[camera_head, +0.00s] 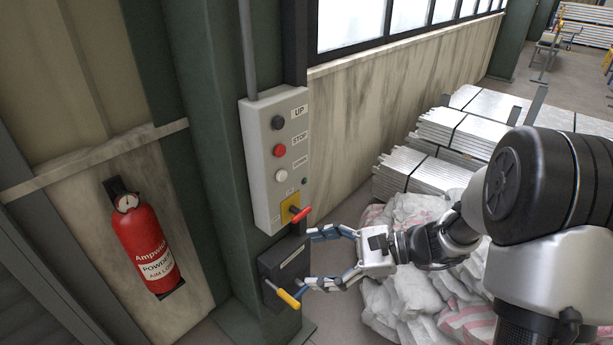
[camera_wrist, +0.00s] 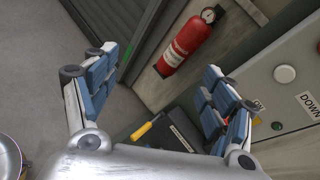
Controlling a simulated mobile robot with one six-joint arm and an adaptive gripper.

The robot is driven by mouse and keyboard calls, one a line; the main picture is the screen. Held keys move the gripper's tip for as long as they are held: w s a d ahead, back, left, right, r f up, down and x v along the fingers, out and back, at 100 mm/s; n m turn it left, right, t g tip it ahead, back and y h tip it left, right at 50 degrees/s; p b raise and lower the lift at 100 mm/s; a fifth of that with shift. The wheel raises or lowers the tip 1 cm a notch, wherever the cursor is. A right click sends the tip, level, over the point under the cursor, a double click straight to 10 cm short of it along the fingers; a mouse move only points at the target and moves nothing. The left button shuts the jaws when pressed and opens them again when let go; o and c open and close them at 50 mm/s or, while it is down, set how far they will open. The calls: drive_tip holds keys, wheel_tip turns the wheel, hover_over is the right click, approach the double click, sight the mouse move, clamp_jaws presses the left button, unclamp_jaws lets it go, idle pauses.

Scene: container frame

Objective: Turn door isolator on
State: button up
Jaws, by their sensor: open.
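A grey control panel (camera_head: 262,165) on the green column carries a red rotary handle (camera_head: 301,214) on a yellow plate near its bottom. Below it is a black box (camera_head: 284,262) with a yellow-tipped lever (camera_head: 288,298) sticking out at its lower front. No label reading door isolator is legible. My gripper (camera_head: 309,259) is open and empty, with its blue-padded fingers pointing at the black box from the right. In the wrist view the yellow lever (camera_wrist: 146,128) shows between the spread fingers, and the right finger partly covers the yellow plate. I cannot tell whether a finger touches the box.
Above the red handle are black, red and white buttons (camera_head: 279,150) marked UP, STOP and DOWN. A red fire extinguisher (camera_head: 145,242) hangs on the wall at left. White sacks (camera_head: 415,215) and stacked metal sheets (camera_head: 425,165) lie at right, behind my arm.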

drive_tip(key=w+d+f+m+t+y+p, duration=0.25)
drive_tip(key=w+m+t, duration=0.2)
drive_tip(key=w, duration=0.25)
drive_tip(key=m+t+h+p, duration=0.2)
drive_tip(key=m+t, duration=0.3)
drive_tip(key=m, duration=0.3)
approach(301, 212)
drive_tip(key=x, duration=0.6)
drive_tip(key=f+x, duration=0.1)
drive_tip(key=x, duration=0.3)
drive_tip(key=shift+w+b, duration=0.1)
drive_tip(key=shift+b, duration=0.25)
drive_tip(key=shift+c, duration=0.6)
drive_tip(key=c, duration=0.9)
